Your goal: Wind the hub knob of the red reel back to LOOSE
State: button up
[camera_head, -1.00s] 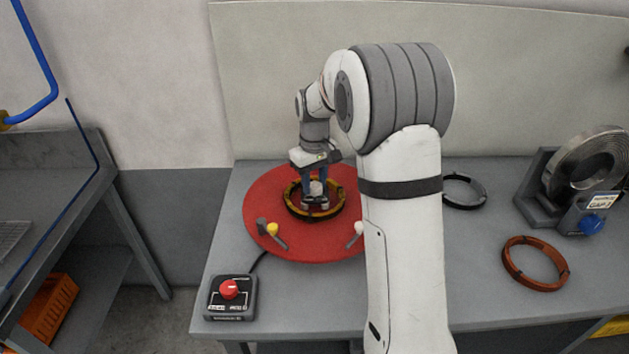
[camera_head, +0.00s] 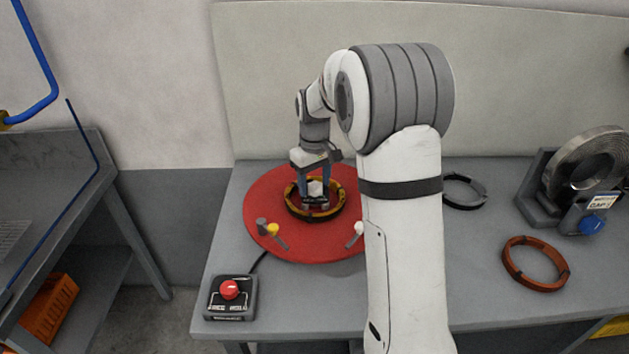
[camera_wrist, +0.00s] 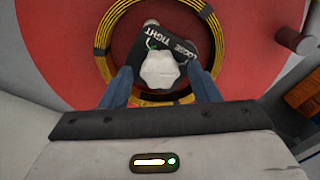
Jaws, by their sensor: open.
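The red reel (camera_head: 270,205) lies flat on the bench, with a black-and-yellow coil (camera_head: 291,206) around its middle. The pale, faceted hub knob (camera_wrist: 159,72) stands at the centre of the coil in the wrist view. A dark plate (camera_wrist: 188,43) beside the knob carries the words LOOSE and TIGHT; I cannot tell which one the knob points to. My gripper (camera_wrist: 160,80) is open, its two blue fingers on either side of the knob with a small gap at each. In the head view my gripper (camera_head: 316,187) is down over the hub.
Short-handled pegs (camera_head: 266,229) and (camera_head: 355,234) stand on the reel's near part. A control box (camera_head: 231,309) with a red knob sits at the front left. A copper coil (camera_head: 535,284), a dark coil (camera_head: 480,195) and a grey coil stand (camera_head: 541,195) lie to the right.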

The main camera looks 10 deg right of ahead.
aim_at(314, 184)
notch_tip(314, 184, up, 7)
jog(key=shift+r, duration=0.4)
jog(key=shift+s+r, duration=0.1)
jog(key=shift+s, duration=0.05)
jog(key=s+f+m+t, duration=0.1)
jog(key=s+m, duration=0.3)
jog(key=s, duration=2.4)
jog(key=shift+s+f+m+t, duration=0.2)
jog(key=shift+s+m+t, duration=0.15)
jog(key=shift+t, duration=0.55)
